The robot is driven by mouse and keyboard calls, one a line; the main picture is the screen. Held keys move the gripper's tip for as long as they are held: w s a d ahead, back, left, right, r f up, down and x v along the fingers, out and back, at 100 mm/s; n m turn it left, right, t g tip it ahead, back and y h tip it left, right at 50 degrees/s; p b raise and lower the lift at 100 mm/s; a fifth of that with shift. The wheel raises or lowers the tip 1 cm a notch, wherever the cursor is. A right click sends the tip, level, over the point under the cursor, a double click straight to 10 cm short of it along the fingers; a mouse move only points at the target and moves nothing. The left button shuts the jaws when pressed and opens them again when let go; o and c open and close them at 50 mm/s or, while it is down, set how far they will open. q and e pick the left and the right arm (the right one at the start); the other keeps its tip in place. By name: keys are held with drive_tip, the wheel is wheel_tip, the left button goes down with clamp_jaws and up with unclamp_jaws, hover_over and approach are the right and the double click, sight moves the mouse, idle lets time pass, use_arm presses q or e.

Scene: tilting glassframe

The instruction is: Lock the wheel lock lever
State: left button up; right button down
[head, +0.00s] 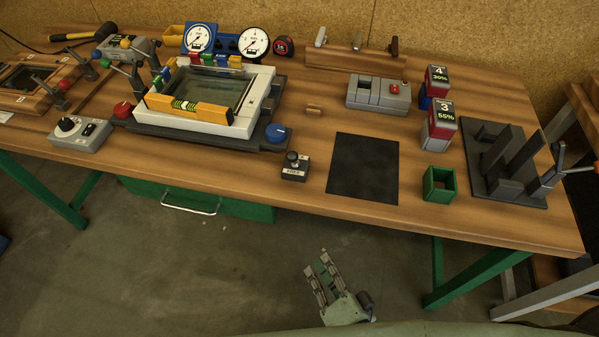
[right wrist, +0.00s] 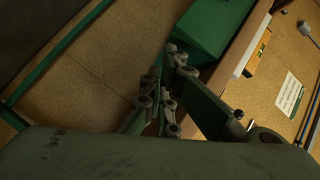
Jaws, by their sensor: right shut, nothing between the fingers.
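The wheel lock lever (head: 292,160) is a small black knob on a dark block near the table's front edge in the head view. The label on its block appears to read "FREE". The glass frame (head: 262,85), a white frame around a glass pane, stands on a dark base to its left, with a blue knob (head: 276,132) and a red knob (head: 123,110) at the base's sides. My right gripper (head: 318,264) is shut and empty, in front of the table and apart from the lever. It also shows in the right wrist view (right wrist: 164,62). My left gripper is out of view.
A black mat (head: 363,168) lies right of the lever, and a green open box (head: 438,184) stands beyond it. A grey control box (head: 80,132) stands at the left front. A green drawer with a handle (head: 190,205) hangs under the table. The tabletop around the lever is mostly clear.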

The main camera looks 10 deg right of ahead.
sight(294, 161)
wheel_tip(294, 161, up, 19)
drive_tip(key=m+t, duration=0.4)
drive_tip(key=m, duration=0.1)
drive_tip(key=shift+w+t+y, duration=0.3)
drive_tip(key=shift+w+t, duration=0.05)
drive_tip(key=shift+t, duration=0.05)
drive_tip(key=shift+a, duration=0.1)
drive_tip(key=p+x, duration=0.3)
drive_tip(key=x, duration=0.9)
drive_tip(key=shift+w, duration=0.4)
drive_tip(key=shift+w+a, duration=0.2)
drive_tip(key=shift+w, duration=0.4)
drive_tip(key=shift+p, duration=0.3)
